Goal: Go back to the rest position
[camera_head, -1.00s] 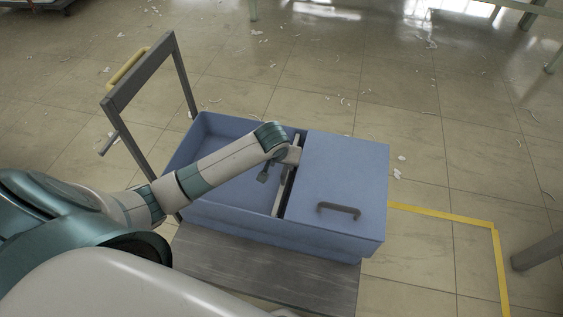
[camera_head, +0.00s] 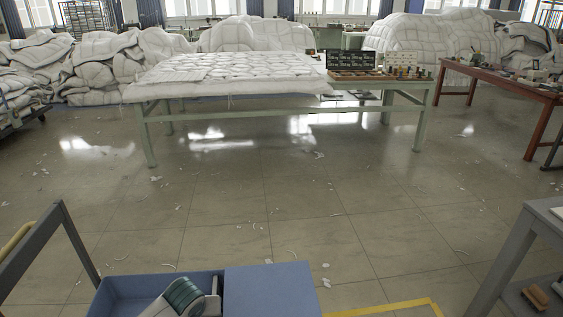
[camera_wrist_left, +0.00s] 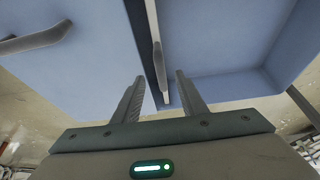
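My left gripper (camera_wrist_left: 159,76) is open in the left wrist view, its two fingers apart. A thin grey bar (camera_wrist_left: 157,60) stands in the gap between them, and I cannot tell whether a finger touches it. The blue box (camera_wrist_left: 235,85) is just beyond the fingers, with an open compartment on the right and a closed blue lid (camera_wrist_left: 85,65) on the left. In the head view the lid (camera_head: 270,290) shows at the bottom edge, and my left wrist lies over the open compartment. The left fingers are hidden there. My right gripper is not in view.
A grey cart frame (camera_head: 32,245) stands at lower left and a grey table (camera_head: 515,255) at right. A green table (camera_head: 281,112) with a quilt stands ahead, a red-brown table (camera_head: 515,88) at far right. Duvet heaps (camera_head: 105,66) line the back. Littered floor between is open.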

